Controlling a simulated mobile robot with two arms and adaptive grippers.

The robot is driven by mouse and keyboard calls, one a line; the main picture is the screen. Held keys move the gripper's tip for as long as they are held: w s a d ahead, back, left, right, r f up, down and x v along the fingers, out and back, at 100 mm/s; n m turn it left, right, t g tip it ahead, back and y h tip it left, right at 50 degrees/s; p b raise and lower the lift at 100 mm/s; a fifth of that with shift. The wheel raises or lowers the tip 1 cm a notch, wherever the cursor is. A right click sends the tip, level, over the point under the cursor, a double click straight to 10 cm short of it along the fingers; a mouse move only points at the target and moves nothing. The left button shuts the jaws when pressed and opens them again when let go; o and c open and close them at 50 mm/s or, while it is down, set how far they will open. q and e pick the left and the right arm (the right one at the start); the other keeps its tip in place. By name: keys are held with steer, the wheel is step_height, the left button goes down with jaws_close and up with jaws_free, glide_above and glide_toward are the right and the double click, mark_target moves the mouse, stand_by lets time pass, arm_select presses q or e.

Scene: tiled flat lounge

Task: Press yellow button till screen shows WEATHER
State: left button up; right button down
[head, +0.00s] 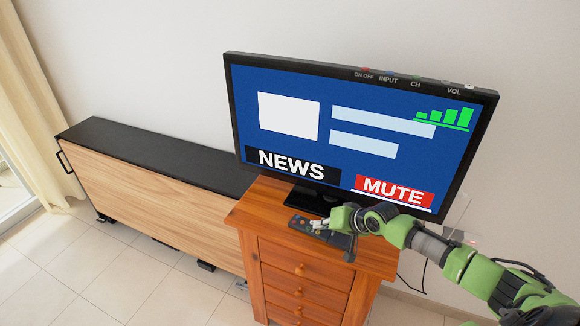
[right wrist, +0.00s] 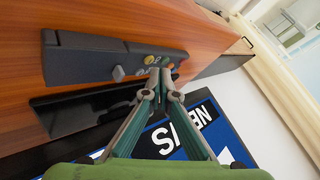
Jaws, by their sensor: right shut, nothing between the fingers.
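The screen (head: 350,165) stands on a wooden drawer cabinet and shows NEWS, a red MUTE label and green bars. A dark remote (head: 300,224) lies on the cabinet top in front of the screen's stand; it also shows in the right wrist view (right wrist: 90,62). A small yellowish button (right wrist: 149,59) shows near its end, beside the fingertips, with a grey button (right wrist: 117,73) nearby. My right gripper (head: 318,224) is shut and empty over the remote; its tips (right wrist: 160,75) are close to the buttons. I cannot tell whether they touch. My left gripper is not in view.
The cabinet (head: 300,270) has several drawers with round knobs. A long low wood-fronted unit (head: 150,190) with a black top stands to the left. Marked buttons line the screen's top edge. A curtain (head: 30,120) hangs at far left. Tiled floor is clear in front.

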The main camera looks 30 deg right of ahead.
steer(key=shift+f, duration=0.45)
steer(key=shift+f, duration=0.2)
stand_by(0.4)
steer(key=shift+r+p, duration=0.55)
steer(key=shift+r, duration=0.15)
step_height(320, 180, up, 6)
steer(key=p, duration=0.5)
steer(key=shift+p, duration=0.35)
